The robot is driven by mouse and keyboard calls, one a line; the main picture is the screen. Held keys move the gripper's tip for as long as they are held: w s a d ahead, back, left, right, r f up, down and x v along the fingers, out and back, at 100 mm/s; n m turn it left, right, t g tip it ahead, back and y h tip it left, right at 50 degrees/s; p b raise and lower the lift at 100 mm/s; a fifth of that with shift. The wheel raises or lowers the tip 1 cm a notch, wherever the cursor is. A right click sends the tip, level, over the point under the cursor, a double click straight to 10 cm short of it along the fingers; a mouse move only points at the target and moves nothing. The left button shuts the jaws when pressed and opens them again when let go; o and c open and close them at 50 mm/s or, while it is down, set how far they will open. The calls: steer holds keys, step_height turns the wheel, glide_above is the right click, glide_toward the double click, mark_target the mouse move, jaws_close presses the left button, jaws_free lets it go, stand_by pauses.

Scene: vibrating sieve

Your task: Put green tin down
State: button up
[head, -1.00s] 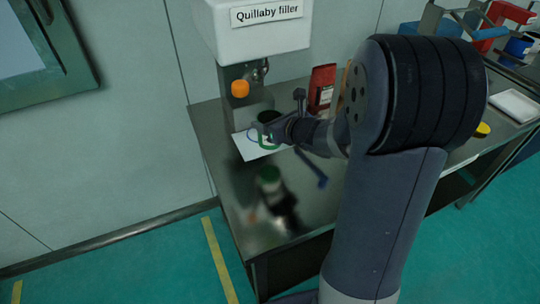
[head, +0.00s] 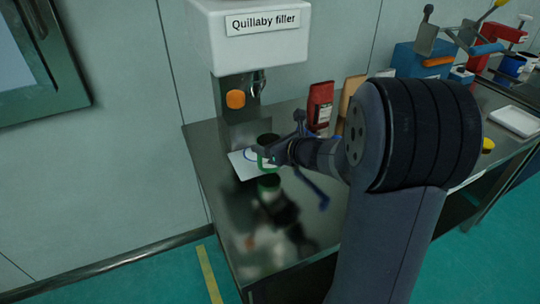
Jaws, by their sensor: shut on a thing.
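My gripper (head: 274,151) is shut on the green tin (head: 266,163), a small tin with a dark open-looking top. The tin is upright at the right side of a white card (head: 239,166) with a blue ring on it, in front of the filler's spout. The gripper's fingers hide part of the tin. A green reflection shows in the shiny tabletop just below the tin. I cannot tell whether the tin's base touches the card or table.
The white Quillaby filler (head: 250,48) with an orange knob (head: 235,99) stands behind the tin. A red packet (head: 320,104) and a tan board (head: 352,92) stand to the right. The steel table's (head: 225,215) front left is clear. A white tray (head: 514,121) lies far right.

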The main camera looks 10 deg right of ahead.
steer(key=shift+f, duration=1.35)
steer(key=shift+f+b, duration=0.1)
steer(key=shift+b, duration=0.25)
steer(key=shift+f, duration=0.15)
steer(key=o, duration=1)
steer(key=shift+r, duration=0.2)
steer(key=shift+s+d+r, duration=0.1)
steer(key=shift+s+r, duration=0.05)
steer(key=shift+r, duration=0.05)
steer(key=p+v, duration=0.1)
steer(key=v, duration=1)
steer(key=shift+s+d+p, duration=0.15)
steer(key=shift+s+p, duration=0.15)
